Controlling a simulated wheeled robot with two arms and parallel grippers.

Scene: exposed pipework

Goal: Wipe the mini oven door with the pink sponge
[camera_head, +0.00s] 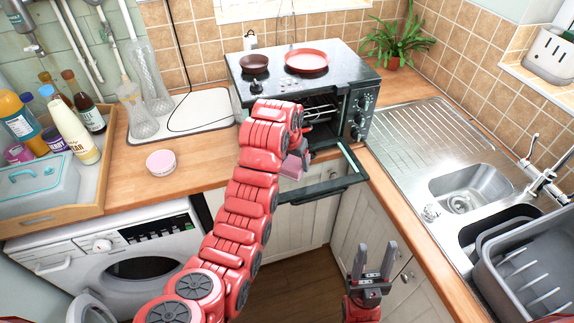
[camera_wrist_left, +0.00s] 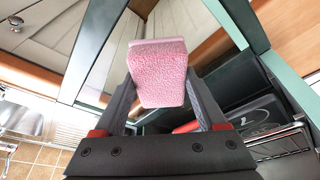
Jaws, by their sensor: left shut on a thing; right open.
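The mini oven (camera_head: 300,85) stands on the counter in the back corner. Its door (camera_head: 322,190) is folded down, with a dark frame and a glass pane, and juts out past the counter edge. My left gripper (camera_head: 297,152) is shut on the pink sponge (camera_head: 293,167), above the left part of the open door. In the left wrist view the sponge (camera_wrist_left: 160,72) sits between both fingers, with the door frame behind it. I cannot tell whether the sponge touches the door. My right gripper (camera_head: 373,262) is open and empty, low in front of the cabinets.
A red plate (camera_head: 307,61) and a brown bowl (camera_head: 254,63) rest on the oven top. A pink round tub (camera_head: 161,162) is on the left counter. The sink (camera_head: 468,187) and a grey dish rack (camera_head: 525,265) are at right. A tray of bottles (camera_head: 102,160) is at far left.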

